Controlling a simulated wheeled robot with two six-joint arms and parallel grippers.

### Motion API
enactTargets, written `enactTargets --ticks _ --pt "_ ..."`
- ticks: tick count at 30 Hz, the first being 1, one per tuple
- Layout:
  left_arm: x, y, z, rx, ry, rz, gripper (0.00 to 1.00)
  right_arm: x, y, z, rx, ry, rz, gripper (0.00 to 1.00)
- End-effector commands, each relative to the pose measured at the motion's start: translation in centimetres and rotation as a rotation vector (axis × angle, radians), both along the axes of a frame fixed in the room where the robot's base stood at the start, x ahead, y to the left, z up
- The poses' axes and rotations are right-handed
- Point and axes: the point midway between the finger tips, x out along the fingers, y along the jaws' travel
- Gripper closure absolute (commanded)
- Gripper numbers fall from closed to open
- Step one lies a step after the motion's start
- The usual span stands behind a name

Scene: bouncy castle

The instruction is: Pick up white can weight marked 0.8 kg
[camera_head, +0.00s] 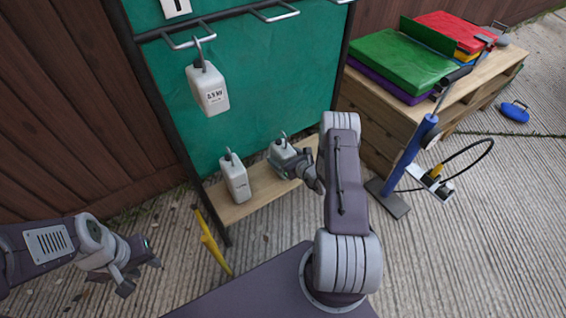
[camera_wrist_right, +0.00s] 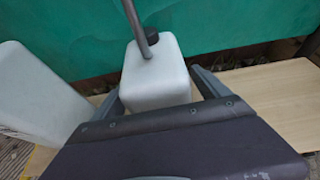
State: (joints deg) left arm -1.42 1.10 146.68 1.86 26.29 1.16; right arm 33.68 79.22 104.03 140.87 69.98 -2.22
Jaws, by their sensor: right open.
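Two white can weights stand on the low wooden shelf (camera_head: 264,198): a left one (camera_head: 236,182) and a right one (camera_head: 281,153). No marking is readable on either. A third white can (camera_head: 208,90), with a small blurred kg label, hangs from a hook on the green board. My right gripper (camera_head: 309,172) is at the right shelf can. In the right wrist view, its open fingers lie on either side of that can (camera_wrist_right: 157,78), which has a dark cap and a grey handle. Contact cannot be told. My left gripper (camera_head: 141,276) is open and empty at lower left.
The green board (camera_head: 275,65) with metal hooks stands behind the shelf. A wooden pallet stack (camera_head: 390,125) with coloured folded sheets is at right, beside a blue post (camera_head: 408,150) with a cable. A yellow bar (camera_head: 213,243) leans at the shelf's left.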

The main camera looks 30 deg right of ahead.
Motion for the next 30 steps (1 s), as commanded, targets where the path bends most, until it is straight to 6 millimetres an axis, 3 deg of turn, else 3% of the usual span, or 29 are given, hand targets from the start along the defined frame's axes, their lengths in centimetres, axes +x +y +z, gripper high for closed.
enactTargets --ticks 4,13,23,30 --pt "0.0 0.0 0.2 0.000 0.000 0.000 0.64 0.0 0.0 0.1 0.000 0.000 0.000 0.17" --pt "0.0 0.0 0.2 0.000 -0.001 0.000 0.64 0.0 0.0 0.1 0.000 0.000 0.000 1.00" --pt "0.0 0.0 0.4 0.000 0.000 0.000 0.64 0.0 -0.1 0.6 -0.002 -0.005 0.000 1.00" --pt "0.0 0.0 2.5 0.000 0.000 0.000 0.64 0.1 -0.1 3.4 -0.002 -0.006 0.000 1.00"
